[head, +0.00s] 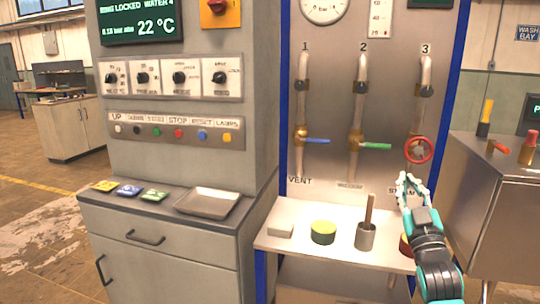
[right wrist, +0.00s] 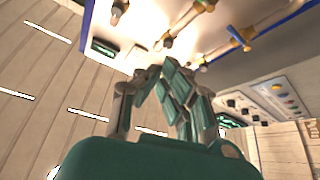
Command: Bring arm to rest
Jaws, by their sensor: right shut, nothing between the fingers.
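My right gripper (head: 411,190) is at the right of the head view, in front of the valve panel (head: 330,150) and over the right end of the white shelf (head: 290,243). Its fingers point up, below the red handwheel (head: 418,150) of pipe 3. In the right wrist view the fingers (right wrist: 165,75) come together with nothing between them. My right arm hides part of a red-edged round item (head: 405,244) on the shelf. My left gripper is not in view.
The shelf holds a pale block (head: 280,229), a green and yellow round item (head: 323,232) and a metal cup (head: 365,237) with a stick. A control cabinet (head: 165,240) with a grey tray (head: 208,201) stands left. A steel cabinet (head: 490,200) stands close on the right.

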